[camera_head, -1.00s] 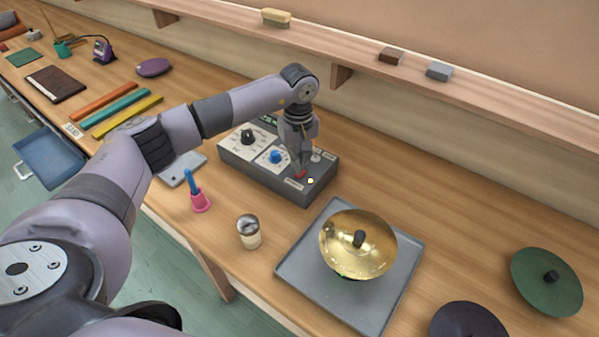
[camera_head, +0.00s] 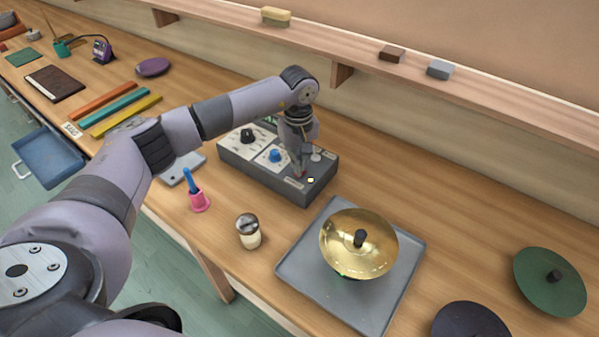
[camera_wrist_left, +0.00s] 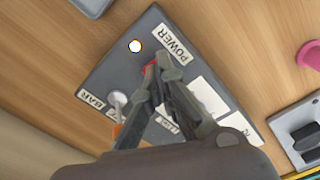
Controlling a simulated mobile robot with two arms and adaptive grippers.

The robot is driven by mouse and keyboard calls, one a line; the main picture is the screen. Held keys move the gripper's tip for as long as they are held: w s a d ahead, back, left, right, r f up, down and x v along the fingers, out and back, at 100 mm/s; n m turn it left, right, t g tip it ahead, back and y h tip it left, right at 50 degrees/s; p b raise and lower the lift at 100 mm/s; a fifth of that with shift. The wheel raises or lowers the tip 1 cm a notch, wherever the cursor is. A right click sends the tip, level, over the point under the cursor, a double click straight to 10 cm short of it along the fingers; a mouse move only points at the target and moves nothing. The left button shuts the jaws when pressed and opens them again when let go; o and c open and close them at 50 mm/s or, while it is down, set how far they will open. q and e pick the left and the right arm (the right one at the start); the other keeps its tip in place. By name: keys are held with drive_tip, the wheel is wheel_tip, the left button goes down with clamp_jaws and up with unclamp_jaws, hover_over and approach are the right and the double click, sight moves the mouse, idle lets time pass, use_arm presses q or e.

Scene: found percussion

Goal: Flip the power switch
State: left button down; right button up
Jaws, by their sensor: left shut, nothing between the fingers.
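The grey control box (camera_head: 312,194) stands on the bench and also shows in the left wrist view (camera_wrist_left: 112,75). Its red power switch (camera_wrist_left: 149,69) lies beside the POWER label (camera_wrist_left: 174,44), partly hidden behind my fingertips. A small round light (camera_head: 310,180) near the switch looks bright; in the left wrist view (camera_wrist_left: 135,46) it is white with an orange rim. My left gripper (camera_head: 299,173) points down at the switch, shut and empty. Its fingertips (camera_wrist_left: 162,66) are right at the switch; I cannot tell whether they touch it. My right gripper is out of view.
On the box are a blue knob (camera_head: 275,156), a black knob (camera_head: 248,136) and a pale toggle (camera_wrist_left: 117,98). A brass cymbal (camera_head: 340,250) over a grey tray (camera_head: 305,275), a shaker (camera_head: 249,232) and a pink bell (camera_head: 200,202) stand nearby. A shelf (camera_head: 340,45) runs behind.

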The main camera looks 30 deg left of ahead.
use_arm(q)
drive_tip(key=shift+f+b, duration=0.8)
drive_tip(key=shift+f, duration=0.1)
drive_tip(key=shift+s+r, duration=0.1)
idle(0.3)
drive_tip(key=shift+r+p, duration=0.55)
drive_tip(key=shift+r, duration=0.3)
drive_tip(key=shift+r+p, duration=1.15)
drive_tip(key=shift+r, duration=1.45)
drive_tip(key=shift+f, duration=0.1)
